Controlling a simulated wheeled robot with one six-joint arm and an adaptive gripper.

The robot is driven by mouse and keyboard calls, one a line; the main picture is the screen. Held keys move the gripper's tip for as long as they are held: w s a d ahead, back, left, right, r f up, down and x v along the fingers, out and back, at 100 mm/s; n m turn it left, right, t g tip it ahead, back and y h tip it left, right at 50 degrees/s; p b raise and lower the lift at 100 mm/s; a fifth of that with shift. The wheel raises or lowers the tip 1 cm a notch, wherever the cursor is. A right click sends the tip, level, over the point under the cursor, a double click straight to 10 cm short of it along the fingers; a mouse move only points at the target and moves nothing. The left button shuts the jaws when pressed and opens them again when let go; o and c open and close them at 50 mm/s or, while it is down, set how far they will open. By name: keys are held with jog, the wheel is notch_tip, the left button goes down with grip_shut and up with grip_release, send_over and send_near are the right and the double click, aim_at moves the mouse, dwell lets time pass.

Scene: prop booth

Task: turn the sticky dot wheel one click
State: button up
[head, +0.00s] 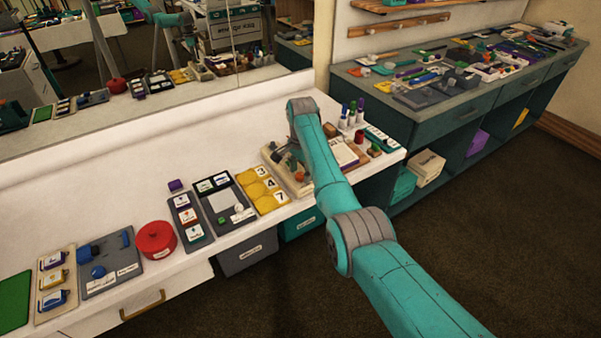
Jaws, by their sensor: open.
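Each has a white number card: the far wheel (250,177), the middle wheel (258,190) and the near wheel (267,203), whose card seems to read 7. The labels are too small to read, so I cannot tell which is the sticky dot wheel. My teal arm reaches over the counter to the right of the wheels.
A grey tray (224,217) lies left of the wheels, then a red round container (156,240). A cluttered tan board (300,190) lies right, close to my arm. The back of the white counter (120,170) is clear, with a mirror behind.

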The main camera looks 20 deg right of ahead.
jog(key=shift+f, duration=0.3)
grip_shut()
jog(key=shift+n, duration=0.3)
jog(key=n, duration=0.3)
jog(key=shift+n, duration=0.3)
jog(key=n, duration=0.4)
jog(key=shift+n, duration=0.3)
jog(key=n, duration=0.4)
jog(key=shift+n, duration=2.5)
